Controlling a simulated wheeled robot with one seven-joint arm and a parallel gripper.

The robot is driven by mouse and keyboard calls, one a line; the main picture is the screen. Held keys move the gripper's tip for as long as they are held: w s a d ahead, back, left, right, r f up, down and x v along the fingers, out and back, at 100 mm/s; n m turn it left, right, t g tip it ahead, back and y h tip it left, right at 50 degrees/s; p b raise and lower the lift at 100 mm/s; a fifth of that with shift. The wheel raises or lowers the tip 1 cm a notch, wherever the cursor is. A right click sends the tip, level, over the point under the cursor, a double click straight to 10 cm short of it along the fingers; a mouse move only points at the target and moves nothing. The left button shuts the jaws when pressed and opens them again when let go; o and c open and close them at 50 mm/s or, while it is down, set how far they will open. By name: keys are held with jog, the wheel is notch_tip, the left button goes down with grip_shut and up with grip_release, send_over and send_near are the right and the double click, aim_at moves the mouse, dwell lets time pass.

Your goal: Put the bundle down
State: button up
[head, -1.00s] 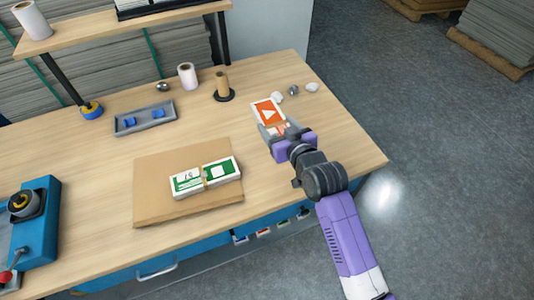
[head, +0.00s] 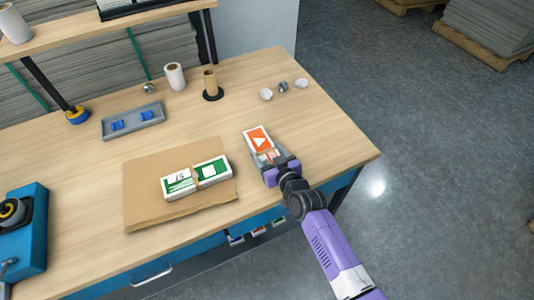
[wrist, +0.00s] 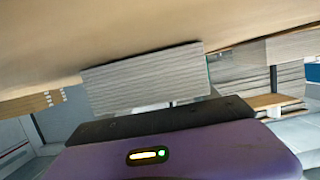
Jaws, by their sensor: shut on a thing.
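My gripper (head: 267,162) is shut on a bundle with an orange and white top (head: 257,140), to the right of the brown board. The layered grey edge of the held bundle (wrist: 145,80) shows in the wrist view, close against the tan surface. I cannot tell whether it touches the table. A second bundle, green and white with a band around it (head: 196,177), lies on the brown board (head: 150,213). The fingers hide part of the held bundle.
The wooden table (head: 315,140) has free room right of the board. Small pale and dark pieces (head: 283,87) lie behind the gripper. A cardboard core on a black base (head: 211,87), a white roll (head: 174,77) and a grey tray (head: 133,121) stand at the back.

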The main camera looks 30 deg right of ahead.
jog(key=shift+r, duration=0.1)
jog(key=o, duration=1.7)
jog(key=shift+f, duration=0.2)
jog(key=shift+o, duration=0.2)
jog(key=shift+r, duration=0.2)
jog(key=v, duration=1.2)
